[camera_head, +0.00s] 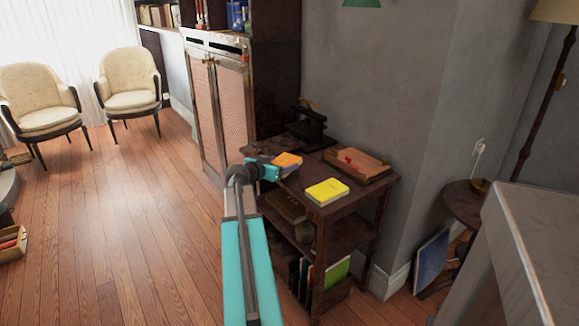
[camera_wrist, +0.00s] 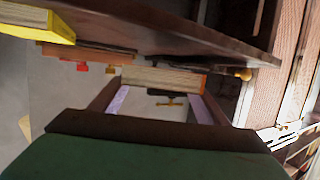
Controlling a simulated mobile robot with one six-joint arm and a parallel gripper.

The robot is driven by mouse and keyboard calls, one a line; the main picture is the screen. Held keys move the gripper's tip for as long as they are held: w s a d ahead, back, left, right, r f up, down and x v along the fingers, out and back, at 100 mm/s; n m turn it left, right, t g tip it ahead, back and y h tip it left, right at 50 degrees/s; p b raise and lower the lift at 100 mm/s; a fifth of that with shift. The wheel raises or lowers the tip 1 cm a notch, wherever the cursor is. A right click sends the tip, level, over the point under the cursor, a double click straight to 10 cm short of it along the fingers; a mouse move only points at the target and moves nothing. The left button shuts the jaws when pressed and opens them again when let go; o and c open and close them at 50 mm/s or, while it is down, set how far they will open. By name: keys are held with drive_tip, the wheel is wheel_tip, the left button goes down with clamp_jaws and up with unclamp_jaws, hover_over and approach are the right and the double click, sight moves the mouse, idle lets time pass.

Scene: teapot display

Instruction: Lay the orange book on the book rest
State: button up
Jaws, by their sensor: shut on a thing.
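The orange book (camera_head: 288,159) is at the end of my arm, over the left part of the small dark table. My gripper (camera_head: 277,169) is shut on it. In the wrist view, which looks upside down, the orange book's pale page edge (camera_wrist: 162,77) spans between the two fingers. The book appears a little above the table top; the exact gap is hard to tell. The book rest (camera_head: 362,167), a wooden slanted board with red parts, stands at the table's back right. In the wrist view it shows as a brown edge (camera_wrist: 88,53) with red pieces.
A yellow book (camera_head: 327,191) lies at the table's front right, between my gripper's side and the front edge. A dark metal apparatus (camera_head: 308,124) stands at the back by the wall. The table (camera_head: 298,203) has lower shelves with books. A tall cabinet (camera_head: 222,105) stands left behind.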

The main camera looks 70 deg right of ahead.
sight(289, 156)
drive_tip(key=x, duration=0.2)
drive_tip(key=r+x, duration=0.1)
drive_tip(key=x, duration=0.4)
drive_tip(key=shift+w+d+r, duration=0.15)
drive_tip(key=shift+w+d, duration=0.05)
drive_tip(key=shift+d, duration=0.4)
drive_tip(key=shift+f, duration=1.8)
drive_tip(key=shift+f, duration=0.1)
drive_tip(key=o, duration=1.1)
drive_tip(key=shift+r+p, duration=0.2)
drive_tip(key=shift+p, duration=0.1)
drive_tip(key=shift+a, duration=0.4)
drive_tip(key=v, duration=1.1)
drive_tip(key=shift+a+r+b, duration=0.1)
drive_tip(key=shift+b, duration=0.25)
